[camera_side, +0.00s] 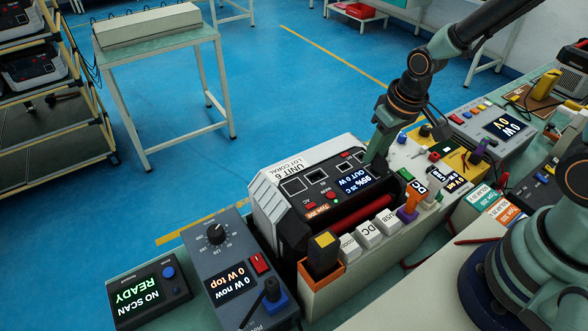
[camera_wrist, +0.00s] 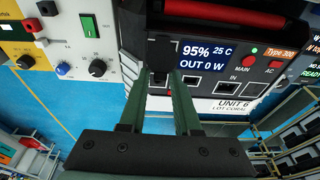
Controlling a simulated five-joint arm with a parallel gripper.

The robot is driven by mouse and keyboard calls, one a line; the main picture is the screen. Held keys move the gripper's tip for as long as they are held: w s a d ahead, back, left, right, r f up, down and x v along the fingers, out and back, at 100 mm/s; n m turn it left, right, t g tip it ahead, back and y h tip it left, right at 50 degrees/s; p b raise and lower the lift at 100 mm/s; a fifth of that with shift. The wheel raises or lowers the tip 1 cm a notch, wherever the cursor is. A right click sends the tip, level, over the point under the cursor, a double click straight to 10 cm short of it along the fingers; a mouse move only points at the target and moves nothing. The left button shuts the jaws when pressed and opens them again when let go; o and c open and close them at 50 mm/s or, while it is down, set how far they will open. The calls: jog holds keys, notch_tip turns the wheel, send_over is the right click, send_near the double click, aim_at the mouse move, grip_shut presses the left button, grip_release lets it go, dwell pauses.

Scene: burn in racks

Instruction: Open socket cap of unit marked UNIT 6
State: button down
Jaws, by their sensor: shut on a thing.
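The unit marked UNIT 6 (camera_side: 268,193) is a white and black power unit with a red handle. It stands on the bench in the side view, and its lit display (camera_wrist: 207,55) reads 95%, 25 C, OUT 0 W in the wrist view. My gripper (camera_side: 374,168) is down at the right end of its front panel, beside the display. In the wrist view my gripper (camera_wrist: 161,76) has its two green fingers close together on the dark socket cap (camera_wrist: 161,50). The fingers hide part of the socket, and I cannot tell how far the cap is lifted.
A grey supply (camera_side: 226,262) with a knob and a READY scanner (camera_side: 150,294) stand left of the unit. A holder with labelled white plugs (camera_side: 368,235) lies in front. A cream panel with switches (camera_wrist: 75,45) is close beside my gripper.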

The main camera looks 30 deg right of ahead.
aim_at(386, 176)
jog(key=shift+s, duration=0.35)
jog(key=c, duration=0.7)
grip_release()
jog(key=shift+w, duration=0.1)
jog(key=shift+r, duration=0.15)
jog(key=shift+r, duration=0.65)
jog(key=v, duration=1)
jog(key=shift+s+r, duration=0.2)
jog(key=shift+s, duration=0.25)
